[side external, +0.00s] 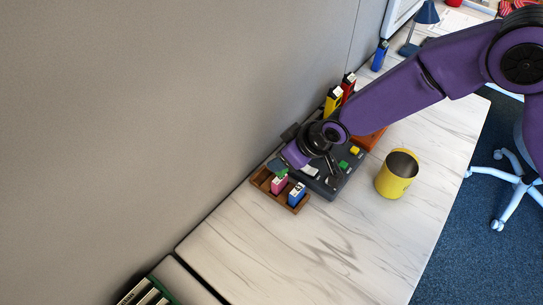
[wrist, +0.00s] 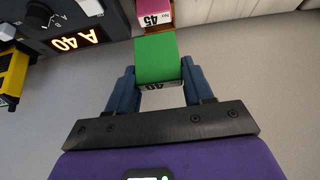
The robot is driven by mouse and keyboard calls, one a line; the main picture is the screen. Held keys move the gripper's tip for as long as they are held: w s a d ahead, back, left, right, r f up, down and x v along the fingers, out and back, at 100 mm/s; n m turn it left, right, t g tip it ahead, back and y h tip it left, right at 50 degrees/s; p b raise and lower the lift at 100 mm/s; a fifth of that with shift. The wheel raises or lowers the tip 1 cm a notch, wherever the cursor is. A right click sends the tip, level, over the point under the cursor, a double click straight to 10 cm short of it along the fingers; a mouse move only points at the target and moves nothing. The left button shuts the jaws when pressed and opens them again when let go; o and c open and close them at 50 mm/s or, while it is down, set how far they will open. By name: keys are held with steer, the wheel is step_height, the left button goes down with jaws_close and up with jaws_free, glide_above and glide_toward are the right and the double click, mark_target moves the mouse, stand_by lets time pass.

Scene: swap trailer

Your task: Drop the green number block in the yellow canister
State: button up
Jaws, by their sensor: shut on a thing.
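The green number block (wrist: 156,58) is between the two blue fingers of my gripper (wrist: 158,68) in the wrist view, and the gripper is shut on it. In the side view a small part of the green block (side external: 282,173) shows just above the wooden tray (side external: 264,188), close to the pink block. The fingers are hard to make out there. The yellow canister (side external: 391,184) stands upright on the table to the right of my gripper, its open top facing up. I cannot see its floor.
A pink block (side external: 279,186) marked 45 and a blue block (side external: 297,195) stand in the tray. A dark console (side external: 333,186) with coloured buttons lies between tray and canister. Yellow and red blocks (side external: 333,101) stand behind it. The table's front (side external: 320,255) is clear.

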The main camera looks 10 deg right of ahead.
steer(key=s+d+r, duration=0.3)
steer(key=s+d, duration=0.2)
steer(key=shift+d+r, duration=0.15)
steer(key=shift+d, duration=0.05)
steer(key=shift+s, duration=0.1)
steer(key=shift+d, duration=0.1)
steer(key=w+d+r, duration=0.2)
steer(key=d+r, duration=0.1)
steer(key=d, duration=1)
steer(key=w+d+r, duration=0.2)
steer(key=d+r, duration=0.1)
steer(key=d, duration=1)
step_height(320, 180, down, 6)
steer(key=shift+a+f, duration=0.15)
steer(key=shift+s, duration=0.1)
